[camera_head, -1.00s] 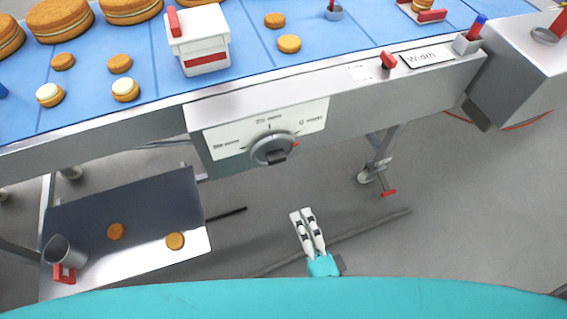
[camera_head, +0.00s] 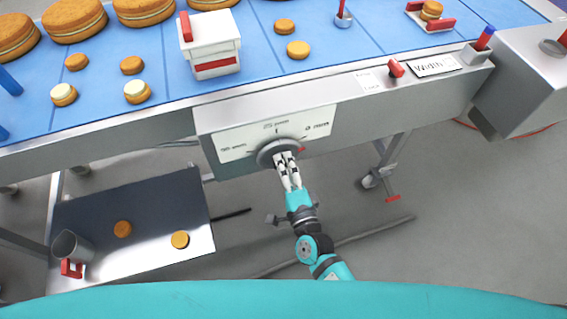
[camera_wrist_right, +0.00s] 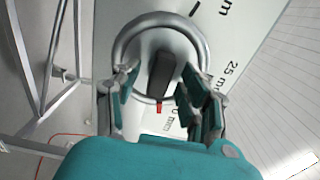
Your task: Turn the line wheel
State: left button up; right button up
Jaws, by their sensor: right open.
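The line wheel (camera_head: 274,153) is a round grey dial with a metal rim and a dark central grip, on a white scale plate (camera_head: 237,147) on the front of the conveyor. In the right wrist view the wheel (camera_wrist_right: 128,38) has a dark grip bar (camera_wrist_right: 161,75) and a red pointer mark. My right gripper (camera_head: 285,160) is at the wheel's lower edge. In the wrist view its open fingers (camera_wrist_right: 157,88) stand on either side of the dark bar, apart from it. My left gripper is not in view.
The blue conveyor (camera_head: 270,60) above holds cookies and a white box (camera_head: 210,45). A red knob (camera_head: 396,69) sits right of the plate. A lower tray (camera_head: 140,255) holds two cookies and a metal cup (camera_head: 70,246).

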jog(key=shift+w+a, duration=0.15)
jog(key=shift+w, duration=0.2)
jog(key=shift+c, duration=0.4)
grip_shut()
